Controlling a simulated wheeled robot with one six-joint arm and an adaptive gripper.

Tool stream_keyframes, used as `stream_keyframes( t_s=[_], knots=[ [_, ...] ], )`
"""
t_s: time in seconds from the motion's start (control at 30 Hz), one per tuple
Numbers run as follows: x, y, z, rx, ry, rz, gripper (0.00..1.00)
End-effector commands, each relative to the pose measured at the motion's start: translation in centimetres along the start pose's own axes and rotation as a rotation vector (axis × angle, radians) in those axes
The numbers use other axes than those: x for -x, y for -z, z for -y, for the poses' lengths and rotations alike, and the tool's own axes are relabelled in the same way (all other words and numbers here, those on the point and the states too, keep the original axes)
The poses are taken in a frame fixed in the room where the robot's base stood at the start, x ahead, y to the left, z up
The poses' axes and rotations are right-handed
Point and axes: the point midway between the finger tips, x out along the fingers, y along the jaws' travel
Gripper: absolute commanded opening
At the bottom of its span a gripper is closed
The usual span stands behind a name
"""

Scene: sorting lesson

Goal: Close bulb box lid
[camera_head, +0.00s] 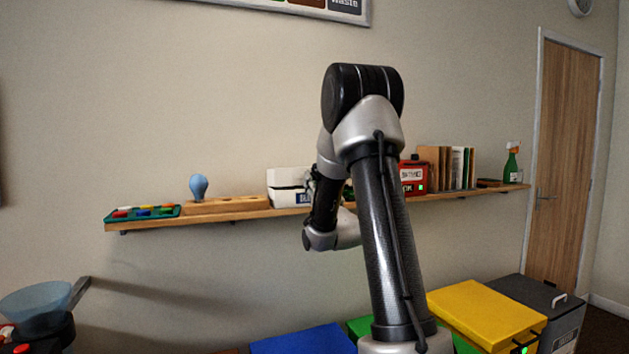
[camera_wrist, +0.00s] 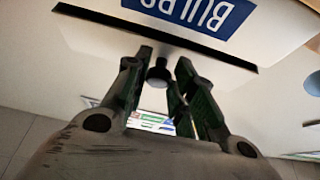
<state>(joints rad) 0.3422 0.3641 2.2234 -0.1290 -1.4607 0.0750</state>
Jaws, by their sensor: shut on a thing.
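The white bulb box (camera_head: 288,198) stands on the wall shelf, with its right part hidden by my arm. In the wrist view its blue BULBS label (camera_wrist: 195,12) appears upside down. A dark strip (camera_wrist: 150,36) runs between the labelled front and the plain white lid panel (camera_wrist: 70,70). I cannot tell how wide a gap that strip is. My gripper (camera_wrist: 167,62) has its fingers on either side of a small black knob (camera_wrist: 158,72) on the lid panel and is shut on it. In the head view the gripper is mostly hidden behind my arm.
On the shelf (camera_head: 235,215), a colourful tray (camera_head: 143,212), a blue bulb (camera_head: 199,187) in a wooden block (camera_head: 230,205) stand left of the box. A red case (camera_head: 414,178), books (camera_head: 445,168) and a spray bottle (camera_head: 511,164) stand right. Bins, including a yellow-lidded one (camera_head: 487,312), are below.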

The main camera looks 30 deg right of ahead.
Motion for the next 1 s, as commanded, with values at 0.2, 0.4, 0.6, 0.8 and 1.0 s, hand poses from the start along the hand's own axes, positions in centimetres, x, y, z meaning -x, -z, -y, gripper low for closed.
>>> stream_keyframes(
  t_s=[0.2,0.4,0.6,0.8,1.0],
  knots=[
    [0.1,-0.7,0.1,-0.001,0.003,0.019,0.0],
    [0.0,-0.6,0.1,-0.001,0.003,0.015,0.47],
    [0.0,-0.4,0.1,0.0,0.002,0.01,0.47],
    [0.2,-0.2,0.0,0.0,0.001,0.008,0.47],
    [3.0,-0.3,0.0,0.0,-0.001,0.009,0.47]
  ],
)
